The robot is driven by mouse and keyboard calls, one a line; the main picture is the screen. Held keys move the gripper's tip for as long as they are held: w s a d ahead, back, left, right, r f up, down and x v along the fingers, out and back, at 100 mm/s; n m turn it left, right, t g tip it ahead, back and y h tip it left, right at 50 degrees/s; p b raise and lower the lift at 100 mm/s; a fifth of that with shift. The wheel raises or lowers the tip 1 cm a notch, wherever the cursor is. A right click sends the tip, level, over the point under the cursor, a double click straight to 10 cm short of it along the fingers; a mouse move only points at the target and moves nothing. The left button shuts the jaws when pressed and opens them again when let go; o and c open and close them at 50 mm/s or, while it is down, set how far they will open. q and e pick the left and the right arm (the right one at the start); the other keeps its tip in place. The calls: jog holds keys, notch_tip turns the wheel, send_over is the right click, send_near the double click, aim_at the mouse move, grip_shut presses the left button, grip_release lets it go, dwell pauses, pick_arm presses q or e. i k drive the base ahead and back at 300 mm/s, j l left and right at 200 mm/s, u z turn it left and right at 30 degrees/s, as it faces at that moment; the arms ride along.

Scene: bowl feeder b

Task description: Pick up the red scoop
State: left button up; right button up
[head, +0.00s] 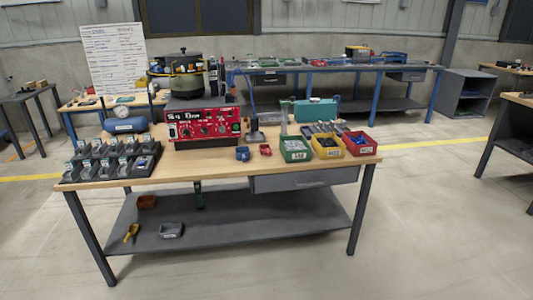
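A small red object (265,149) lies on the wooden tabletop (215,168) near its front edge, right of a small blue object (243,154). It is the likeliest red scoop in the head view, but it is too small to make out its shape for certain. The red object and the blue one are apart. Neither of my grippers is in view, and nothing touches the red object.
Green (296,150), yellow (327,147) and red (359,144) bins stand to the right. A red control box (203,125) stands behind, and a rack of grey holders (110,160) is at left. A yellow tool (131,233) and grey bin (171,230) are on the lower shelf.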

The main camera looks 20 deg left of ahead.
aim_at(264, 149)
jog(key=z, duration=4.6)
jog(key=u, duration=5)
jog(key=i+j+z, duration=0.2)
jog(key=z, duration=0.25)
jog(key=i+j+z, duration=0.15)
jog(key=z, duration=0.3)
jog(key=j, duration=0.1)
